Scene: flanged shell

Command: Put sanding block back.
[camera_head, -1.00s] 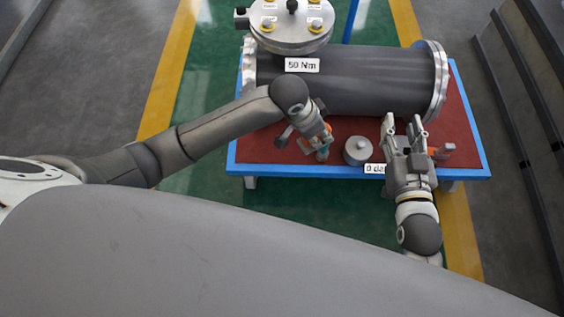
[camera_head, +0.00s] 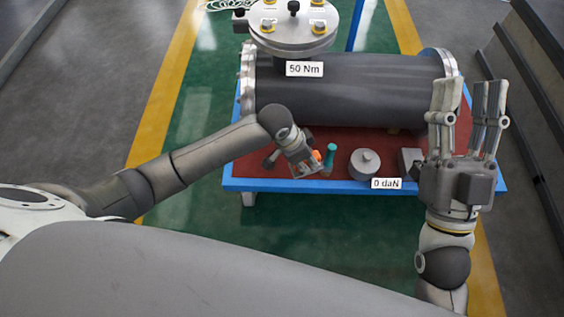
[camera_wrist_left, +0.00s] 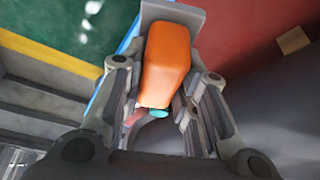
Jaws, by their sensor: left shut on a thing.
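My left gripper (camera_head: 308,170) is above the front of the red table top, left of the middle. It is shut on an orange and grey piece, which I take for the sanding block (camera_wrist_left: 167,62). In the left wrist view its orange body fills the space between the fingers, with a grey plate behind it. In the head view only a small orange part (camera_head: 317,155) shows. Whether it touches the table I cannot tell. My right gripper (camera_head: 465,95) is open and empty, raised over the table's right end, hiding that corner.
The blue-edged table (camera_head: 270,185) carries a large dark flanged cylinder (camera_head: 345,90) at the back. A teal upright piece (camera_head: 330,157) stands close right of my left gripper. A grey knobbed weight (camera_head: 364,163), a "0 daN" label (camera_head: 386,184) and a grey block (camera_head: 410,160) follow rightward.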

